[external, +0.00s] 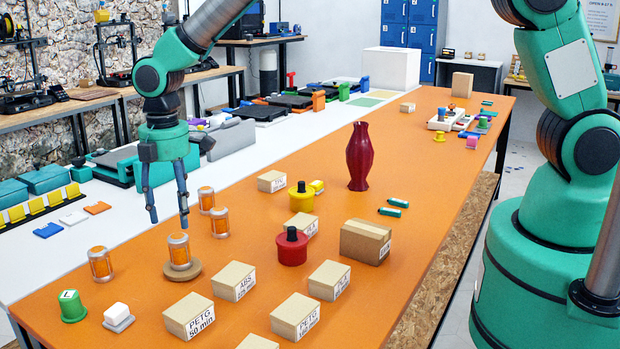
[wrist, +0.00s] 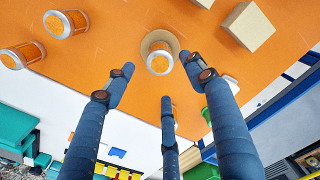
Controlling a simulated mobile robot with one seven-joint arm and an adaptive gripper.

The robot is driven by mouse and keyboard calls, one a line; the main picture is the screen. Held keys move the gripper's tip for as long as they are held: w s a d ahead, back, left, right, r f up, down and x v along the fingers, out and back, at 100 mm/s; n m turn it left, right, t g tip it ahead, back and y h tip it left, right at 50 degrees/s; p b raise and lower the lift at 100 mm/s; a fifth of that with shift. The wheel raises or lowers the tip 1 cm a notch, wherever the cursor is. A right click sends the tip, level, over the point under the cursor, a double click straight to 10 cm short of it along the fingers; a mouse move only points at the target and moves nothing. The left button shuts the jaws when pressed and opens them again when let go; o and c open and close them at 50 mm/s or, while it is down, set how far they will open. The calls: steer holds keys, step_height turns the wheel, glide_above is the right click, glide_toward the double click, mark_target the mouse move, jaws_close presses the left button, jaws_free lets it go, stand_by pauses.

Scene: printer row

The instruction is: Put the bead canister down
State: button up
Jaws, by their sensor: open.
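Several clear bead canisters with pale lids and orange beads stand on the orange table. One bead canister (external: 179,250) stands upright on a round brown coaster (external: 192,274). In the wrist view this canister (wrist: 160,60) on its coaster (wrist: 147,38) lies just beyond my fingertips. Other canisters stand behind it (external: 219,222), (external: 206,199) and to its left (external: 100,263). Two canisters (wrist: 65,23), (wrist: 22,55) show at the wrist view's left. My gripper (external: 168,218) is open and empty, above and behind the coaster canister, apart from it. Its three fingers (wrist: 165,88) are spread.
A green weight (external: 72,306) and white block (external: 117,315) sit front left.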

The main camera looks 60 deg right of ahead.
steer(key=shift+r+p, duration=0.35)
steer(key=shift+r, duration=2.45)
steer(key=shift+r, duration=0.1)
step_height(320, 180, up, 13)
steer(key=m+t, duration=0.1)
steer(key=m, duration=0.2)
glide_above(178, 236)
steer(key=s+d, duration=0.5)
steer(key=d, duration=0.3)
steer(key=s+d+r+m+t, duration=0.2)
steer(key=s+d+r+m, duration=0.2)
steer(key=s+d+r, duration=0.65)
steer(key=s+d+r+m+t, duration=0.1)
steer(key=s+d+m, duration=0.1)
steer(key=s, duration=0.7)
steer(key=s+d+r+m, duration=0.2)
steer(key=s+d+m, duration=0.1)
steer(key=s, duration=0.6)
steer(key=s+d+r+m+t, duration=0.1)
steer(key=s+d+r+m, duration=0.1)
steer(key=s, duration=0.7)
steer(key=shift+s+d+m+t, duration=0.3)
steer(key=shift+d+m, duration=0.2)
steer(key=shift+d, duration=0.75)
